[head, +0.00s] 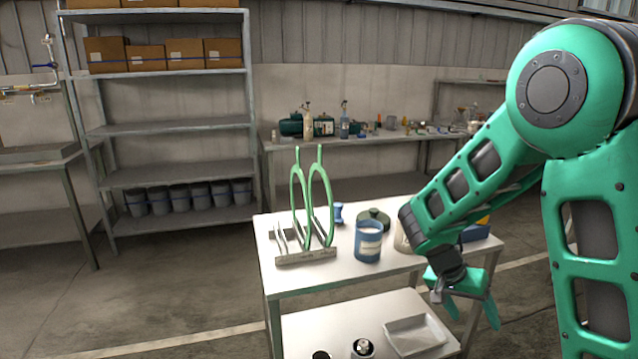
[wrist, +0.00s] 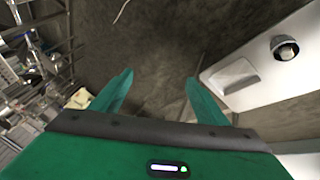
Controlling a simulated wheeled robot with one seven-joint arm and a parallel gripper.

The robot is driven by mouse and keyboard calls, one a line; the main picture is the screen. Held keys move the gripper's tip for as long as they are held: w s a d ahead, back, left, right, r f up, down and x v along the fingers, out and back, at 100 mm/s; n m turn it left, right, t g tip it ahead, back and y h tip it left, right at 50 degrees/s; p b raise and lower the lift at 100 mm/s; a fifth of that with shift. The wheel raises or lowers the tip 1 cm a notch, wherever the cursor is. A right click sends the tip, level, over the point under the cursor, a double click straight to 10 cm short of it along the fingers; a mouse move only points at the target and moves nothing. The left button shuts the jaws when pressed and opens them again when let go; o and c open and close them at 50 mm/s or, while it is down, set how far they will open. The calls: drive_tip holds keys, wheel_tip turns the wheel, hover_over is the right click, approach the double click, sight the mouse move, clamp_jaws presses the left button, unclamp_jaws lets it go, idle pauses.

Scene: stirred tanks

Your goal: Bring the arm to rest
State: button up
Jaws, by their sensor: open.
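My green arm reaches in from the right in the head view. My gripper (head: 470,308) hangs off the right front side of the white cart (head: 318,281), about level with its top shelf. In the wrist view my gripper (wrist: 160,92) has its two green fingers spread apart, with only floor between them. It is open and empty, and I see it touching nothing.
The cart's top bears a rack with green hoops (head: 312,205), a blue jar (head: 368,240) and a dark green lidded item (head: 374,217). A white tray (head: 447,331) lies on its lower shelf. A workbench (head: 345,142) and shelving (head: 180,127) stand behind. Floor at left is clear.

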drive_tip(key=s+d+r+g+y, duration=0.1)
drive_tip(key=s+d+r+y, duration=0.2)
drive_tip(key=s, duration=0.5)
drive_tip(key=s+d+r+y, duration=0.1)
drive_tip(key=s+d+r, duration=0.35)
drive_tip(key=s, duration=0.25)
drive_tip(key=s+a+r+n+y, duration=0.1)
drive_tip(key=s, duration=0.5)
drive_tip(key=s+a+r+n+y, duration=0.1)
drive_tip(key=s+r, duration=0.1)
drive_tip(key=s, duration=0.4)
drive_tip(key=shift+s+a+r+t, duration=0.3)
drive_tip(key=shift+s+t, duration=0.1)
